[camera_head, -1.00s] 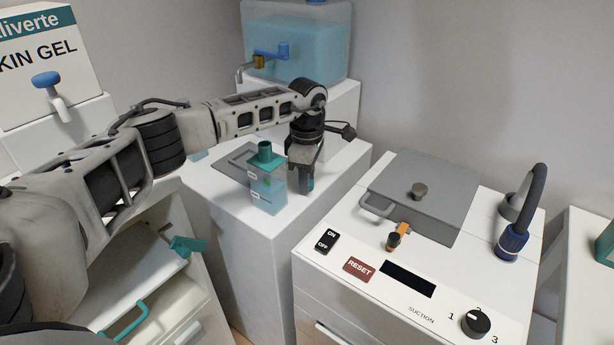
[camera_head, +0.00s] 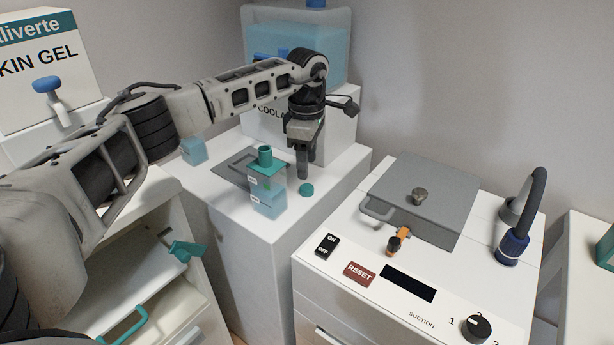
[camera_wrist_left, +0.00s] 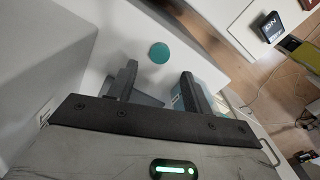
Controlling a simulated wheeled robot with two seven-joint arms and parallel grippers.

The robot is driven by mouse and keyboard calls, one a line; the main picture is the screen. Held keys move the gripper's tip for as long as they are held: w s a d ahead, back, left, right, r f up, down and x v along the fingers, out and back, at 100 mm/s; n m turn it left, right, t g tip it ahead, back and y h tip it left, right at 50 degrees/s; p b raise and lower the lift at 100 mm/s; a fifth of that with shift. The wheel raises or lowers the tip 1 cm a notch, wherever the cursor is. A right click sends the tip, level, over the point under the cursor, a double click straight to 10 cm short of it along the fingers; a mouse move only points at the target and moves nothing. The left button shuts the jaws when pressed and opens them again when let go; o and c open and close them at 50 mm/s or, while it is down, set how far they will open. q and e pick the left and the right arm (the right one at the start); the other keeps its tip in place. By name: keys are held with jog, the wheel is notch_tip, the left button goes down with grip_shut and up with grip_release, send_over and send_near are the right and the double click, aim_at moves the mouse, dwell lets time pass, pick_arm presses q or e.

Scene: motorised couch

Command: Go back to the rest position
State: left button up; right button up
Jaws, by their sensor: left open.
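My left gripper (camera_head: 303,172) points down above the white cabinet top, just behind a small teal cap (camera_head: 306,190). In the left wrist view the gripper (camera_wrist_left: 158,80) is open with nothing between its fingers, and the teal cap (camera_wrist_left: 159,53) lies on the white surface beyond the fingertips. A clear blue bottle (camera_head: 268,198) with a teal open neck stands to the left of the cap, beside a grey plate (camera_head: 235,167). My right gripper is in neither view.
A coolant tank (camera_head: 345,50) on a white stand (camera_head: 335,125) is behind my left arm. A suction machine (camera_head: 345,295) with a grey lid (camera_head: 430,190) and a dark hose (camera_head: 530,195) is at right. A skin gel dispenser (camera_head: 60,65) is at left.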

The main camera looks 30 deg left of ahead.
aim_at(307, 188)
pick_arm(q)
notch_tip(307, 188, up, 6)
jog(key=shift+f, duration=0.15)
dwell(0.3)
notch_tip(307, 188, down, 12)
jog(key=shift+f, duration=0.15)
jog(key=shift+r, duration=1.7)
